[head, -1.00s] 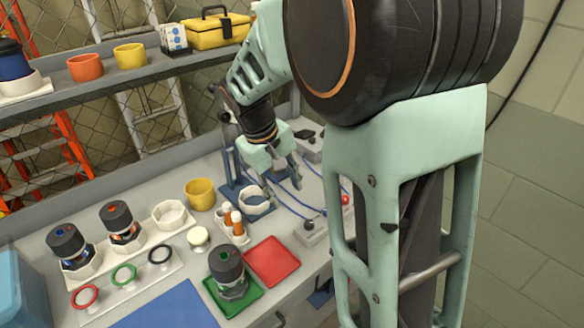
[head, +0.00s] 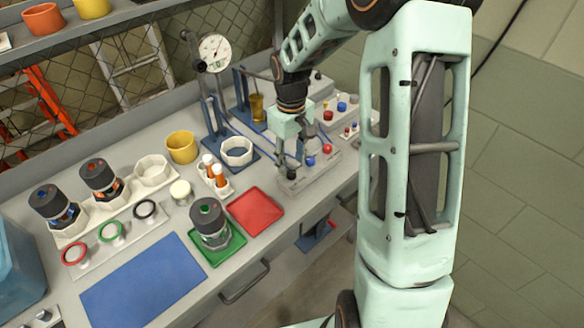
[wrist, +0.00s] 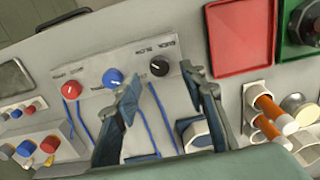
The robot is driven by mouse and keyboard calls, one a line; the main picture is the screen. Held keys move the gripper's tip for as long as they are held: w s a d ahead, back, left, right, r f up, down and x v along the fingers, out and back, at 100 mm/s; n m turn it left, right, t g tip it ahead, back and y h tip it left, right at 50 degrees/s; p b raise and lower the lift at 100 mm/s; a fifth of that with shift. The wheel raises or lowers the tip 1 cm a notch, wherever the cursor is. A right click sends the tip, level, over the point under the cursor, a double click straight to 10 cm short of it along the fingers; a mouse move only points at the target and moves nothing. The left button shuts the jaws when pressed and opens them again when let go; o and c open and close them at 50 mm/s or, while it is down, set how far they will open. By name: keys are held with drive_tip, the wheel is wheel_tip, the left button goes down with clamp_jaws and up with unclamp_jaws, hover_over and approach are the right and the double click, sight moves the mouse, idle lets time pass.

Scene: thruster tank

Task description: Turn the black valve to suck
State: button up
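The black valve (wrist: 159,68) is a round knob on a grey panel (wrist: 132,66), with printed words beside it that look like "SUCK" and "BLOW". A small light mark shows on its top. In the head view the black valve (head: 291,174) sits at the near left end of the panel. My gripper (wrist: 166,78) is open and points at the panel. In the wrist view the knob appears between its two fingertips, and contact is not visible. In the head view my gripper (head: 290,160) is just above the valve and partly covers it.
A blue knob (wrist: 113,78) and a red knob (wrist: 71,90) share the panel. A second box with coloured knobs (head: 328,115) stands behind.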

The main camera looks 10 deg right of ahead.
sight(291, 173)
drive_tip(key=shift+f, duration=1.95)
clamp_jaws()
